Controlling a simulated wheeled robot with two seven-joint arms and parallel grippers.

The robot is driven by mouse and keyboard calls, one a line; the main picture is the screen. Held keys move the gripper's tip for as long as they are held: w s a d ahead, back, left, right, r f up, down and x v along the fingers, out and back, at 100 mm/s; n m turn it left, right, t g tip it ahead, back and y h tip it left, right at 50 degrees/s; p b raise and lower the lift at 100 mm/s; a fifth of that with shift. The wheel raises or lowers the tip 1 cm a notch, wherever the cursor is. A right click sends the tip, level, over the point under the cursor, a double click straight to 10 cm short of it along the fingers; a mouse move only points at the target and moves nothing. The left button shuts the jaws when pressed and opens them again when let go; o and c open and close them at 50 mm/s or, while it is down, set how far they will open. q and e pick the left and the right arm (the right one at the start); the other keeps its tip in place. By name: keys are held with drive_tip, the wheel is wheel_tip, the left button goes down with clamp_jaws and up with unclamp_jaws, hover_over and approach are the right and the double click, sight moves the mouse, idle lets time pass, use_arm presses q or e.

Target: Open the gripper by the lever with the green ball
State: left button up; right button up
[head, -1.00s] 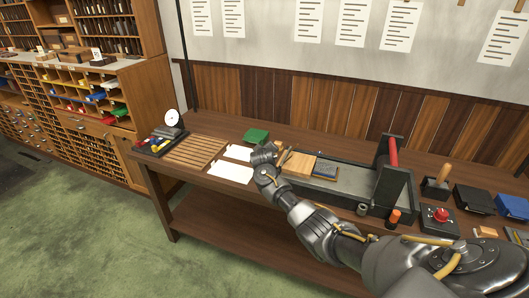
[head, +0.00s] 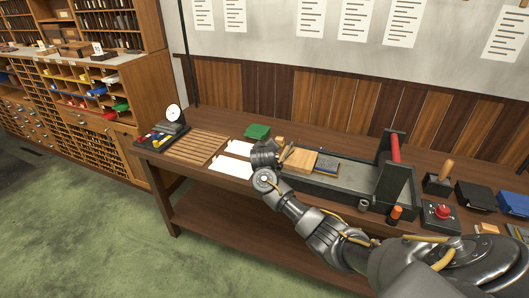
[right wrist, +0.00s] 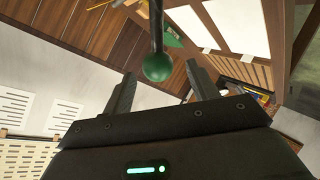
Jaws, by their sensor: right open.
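The green ball (right wrist: 157,67) sits at the end of a dark lever rod (right wrist: 157,25) in the right wrist view. My right gripper (right wrist: 161,76) is open, with one finger on each side of the ball. The ball appears between the fingertips or just beyond them, and I cannot tell whether they touch it. In the head view my right gripper (head: 268,152) is over the table near the middle. The lever and its ball cannot be made out there. My left gripper is not in view.
The wooden table (head: 200,218) holds a green block (head: 257,131), a slatted wooden rack (head: 195,148), white cards (head: 231,166), and a long dark tray (head: 345,176). A red button box (head: 442,211) stands at the right. A sorting cabinet (head: 100,100) is at the left.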

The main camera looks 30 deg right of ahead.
drive_tip(key=v, duration=0.4)
drive_tip(key=shift+s+a+r, duration=0.15)
drive_tip(key=shift+s+a, duration=0.1)
drive_tip(key=shift+a, duration=0.05)
